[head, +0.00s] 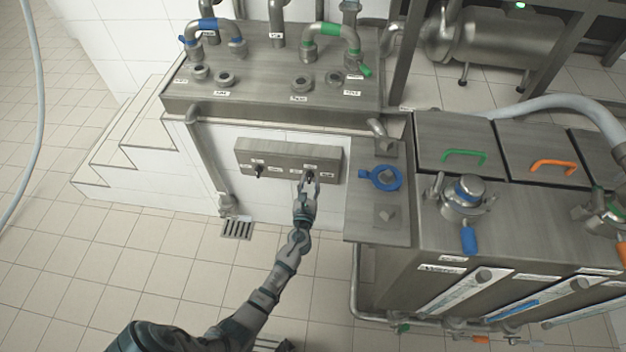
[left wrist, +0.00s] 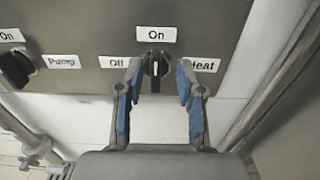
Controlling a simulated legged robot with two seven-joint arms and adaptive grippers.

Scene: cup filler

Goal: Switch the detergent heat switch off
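The heat switch is a black knob (left wrist: 155,69) on a grey metal switch panel (head: 248,150). In the left wrist view its handle stands upright with a white mark, below an "On" label (left wrist: 156,34). An "Off" label (left wrist: 117,62) is to its left and a "Heat" label (left wrist: 204,65) to its right. My left gripper (head: 308,183) is at the right part of the panel. In the left wrist view its blue-padded fingers (left wrist: 158,78) are spread on either side of the knob, with gaps visible. My right gripper is not in view.
A second black knob, labelled "Pump" (left wrist: 17,68), sits left on the same panel. A metal counter with pipes (head: 255,65) is above the panel. A steel tank unit (head: 395,225) with a blue ring valve (head: 380,178) stands close on the right.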

